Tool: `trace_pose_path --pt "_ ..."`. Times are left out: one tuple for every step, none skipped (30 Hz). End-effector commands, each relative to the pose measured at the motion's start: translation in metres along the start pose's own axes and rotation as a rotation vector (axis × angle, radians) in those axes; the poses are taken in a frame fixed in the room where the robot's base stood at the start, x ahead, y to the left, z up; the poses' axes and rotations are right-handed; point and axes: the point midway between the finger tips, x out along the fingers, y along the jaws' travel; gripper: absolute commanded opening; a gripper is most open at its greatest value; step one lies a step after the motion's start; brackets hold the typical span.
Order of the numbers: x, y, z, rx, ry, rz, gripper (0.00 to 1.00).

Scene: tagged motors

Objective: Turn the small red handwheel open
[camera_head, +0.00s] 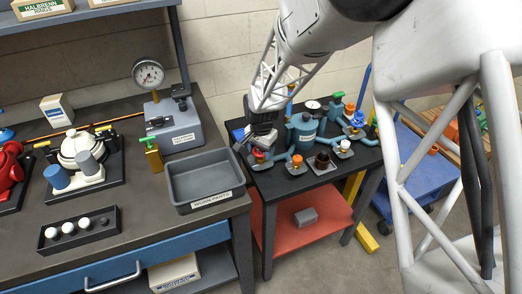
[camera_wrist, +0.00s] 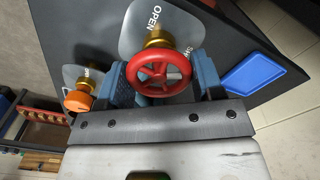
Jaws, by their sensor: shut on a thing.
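The small red handwheel (camera_wrist: 160,62) sits on a brass stem over a grey plate lettered "OPEN", with a second word partly hidden. In the wrist view my gripper (camera_wrist: 163,80) has one blue-grey finger on each side of the wheel and is shut on its rim. In the head view the red handwheel (camera_head: 258,155) is at the near left of the dark side table, just under my gripper (camera_head: 255,147), which partly covers it.
An orange-topped valve (camera_wrist: 77,101) stands close beside the red one. The teal tank (camera_head: 301,131) and several other coloured valves share the side table. A blue tray (camera_wrist: 252,77) lies to the right in the wrist view. A grey parts bin (camera_head: 205,207) is on the workbench.

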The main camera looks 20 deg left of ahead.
Motion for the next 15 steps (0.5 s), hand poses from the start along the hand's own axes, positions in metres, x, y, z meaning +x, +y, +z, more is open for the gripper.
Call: trace_pose_path --pt "-0.0005 0.0000 0.0000 -0.018 0.000 0.000 0.37" --pt "-0.0005 -0.0001 0.0000 -0.032 0.000 0.000 0.37" --pt "-0.0005 -0.0001 0.0000 -0.052 0.000 0.000 0.37" --pt "-0.0004 -0.0001 0.0001 -0.069 0.000 0.000 0.37" --pt "-0.0003 -0.0002 0.0002 -0.087 0.000 0.000 0.37" --pt "-0.0001 -0.0002 0.0003 -0.113 0.000 0.000 0.37" --pt "0.0000 -0.0002 0.0004 -0.135 0.000 0.001 0.37" --pt "0.0002 -0.0002 0.0004 -0.156 -0.001 0.001 0.37" --pt "0.0003 -0.0003 0.0005 -0.188 -0.001 0.001 0.37" --pt "0.0003 -0.0005 0.0005 -0.212 -0.001 0.001 0.37" --pt "0.0002 -0.0006 0.0005 -0.238 -0.001 0.001 0.37" --pt "0.0000 -0.0009 0.0004 -0.273 0.000 0.000 0.37" --pt "-0.0001 -0.0011 0.0004 -0.301 0.000 0.000 0.37" --pt "-0.0002 -0.0012 0.0004 -0.329 0.000 0.000 0.37" --pt "-0.0003 -0.0014 0.0004 -0.366 0.000 0.000 0.37"
